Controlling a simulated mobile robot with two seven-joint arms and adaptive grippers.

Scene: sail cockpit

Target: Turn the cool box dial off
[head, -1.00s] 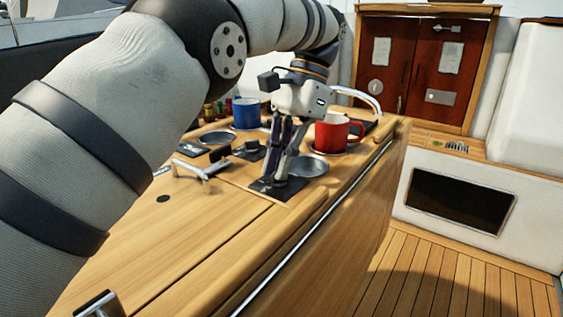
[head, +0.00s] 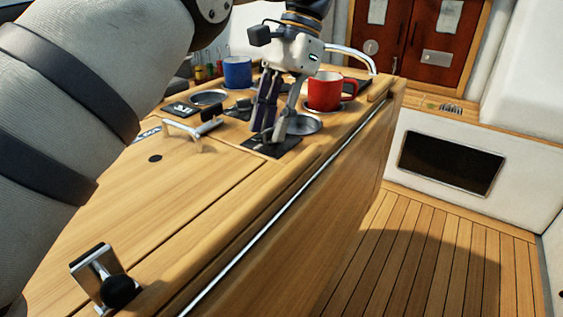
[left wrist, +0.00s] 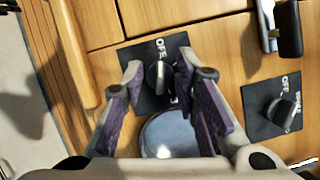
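A black dial knob (left wrist: 157,77) sits on a square black plate (left wrist: 133,55) in the left wrist view. The letters OFF show on the plate above the knob; its other lettering is partly hidden, so I cannot read which dial it is. I cannot tell the knob's exact setting. My left gripper (left wrist: 158,72) is open, with one finger on each side of the knob and visible gaps between. In the head view, my left gripper (head: 272,135) points down at this plate (head: 265,150) on the counter's near edge, its fingers hiding the knob. My right gripper is not in view.
A second dial (left wrist: 283,111) on a black plate is to the right. A red mug (head: 325,92), a blue mug (head: 238,72) and a metal handle (head: 185,130) stand close by. A round metal dish (left wrist: 168,135) lies below the fingers.

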